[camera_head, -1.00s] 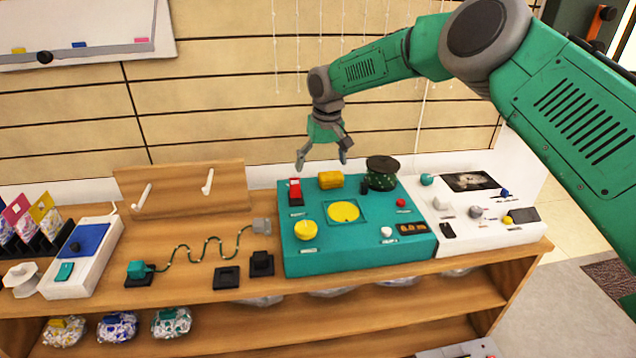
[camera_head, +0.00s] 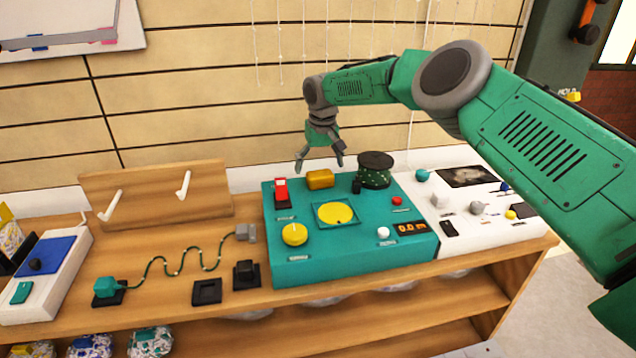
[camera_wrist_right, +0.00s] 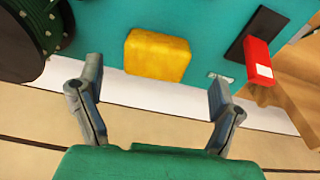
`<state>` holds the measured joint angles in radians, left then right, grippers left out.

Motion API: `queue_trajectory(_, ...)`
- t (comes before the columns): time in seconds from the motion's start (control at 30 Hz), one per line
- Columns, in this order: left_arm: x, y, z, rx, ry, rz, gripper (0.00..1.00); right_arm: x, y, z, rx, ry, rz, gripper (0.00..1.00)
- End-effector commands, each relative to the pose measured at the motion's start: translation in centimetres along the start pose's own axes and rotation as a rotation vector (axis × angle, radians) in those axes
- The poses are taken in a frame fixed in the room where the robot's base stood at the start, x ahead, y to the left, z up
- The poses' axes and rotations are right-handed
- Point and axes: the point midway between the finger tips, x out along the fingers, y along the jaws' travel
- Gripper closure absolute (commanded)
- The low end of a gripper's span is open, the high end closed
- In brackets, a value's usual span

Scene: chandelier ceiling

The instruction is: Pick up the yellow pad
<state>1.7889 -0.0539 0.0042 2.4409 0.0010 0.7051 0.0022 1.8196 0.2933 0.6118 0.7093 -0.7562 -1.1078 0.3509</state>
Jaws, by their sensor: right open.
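The yellow pad (camera_head: 320,179) is a small rounded block on the back edge of the teal board (camera_head: 300,268). It also shows in the right wrist view (camera_wrist_right: 157,55), top centre. My right gripper (camera_head: 320,165) is open and empty, fingers pointing down, just above and behind the pad in the head view. In the wrist view the two fingertips (camera_wrist_right: 154,82) stand apart on either side of the pad's near edge, not touching it. My left gripper is not in view.
A red switch (camera_head: 281,190) stands left of the pad, and a dark green spool (camera_head: 375,172) stands right of it. A yellow disc (camera_head: 336,213) and yellow knob (camera_head: 294,233) are in front. A white board (camera_head: 500,232) adjoins on the right.

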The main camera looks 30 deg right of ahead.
Motion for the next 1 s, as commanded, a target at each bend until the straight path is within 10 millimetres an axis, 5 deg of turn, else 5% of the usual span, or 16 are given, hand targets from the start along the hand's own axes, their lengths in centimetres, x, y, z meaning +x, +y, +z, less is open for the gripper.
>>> queue_trajectory(0.3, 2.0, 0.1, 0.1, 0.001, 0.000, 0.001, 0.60, 4.5, -0.2, -0.2, 0.000, -0.002, 0.004, 0.14)
queue_trajectory(0.63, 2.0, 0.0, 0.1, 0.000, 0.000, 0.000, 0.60, 5.0, 0.1, -0.3, 0.000, -0.001, 0.003, 0.14)
queue_trajectory(0.73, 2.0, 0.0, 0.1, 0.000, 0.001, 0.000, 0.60, 5.0, 0.2, -0.3, 0.000, -0.001, 0.002, 0.49)
queue_trajectory(0.77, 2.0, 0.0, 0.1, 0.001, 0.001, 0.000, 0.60, 5.0, 0.2, -0.3, 0.000, -0.001, 0.001, 0.54)
queue_trajectory(1.0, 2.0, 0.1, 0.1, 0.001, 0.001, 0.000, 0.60, 5.1, 0.2, -0.2, 0.000, -0.003, 0.005, 0.54)
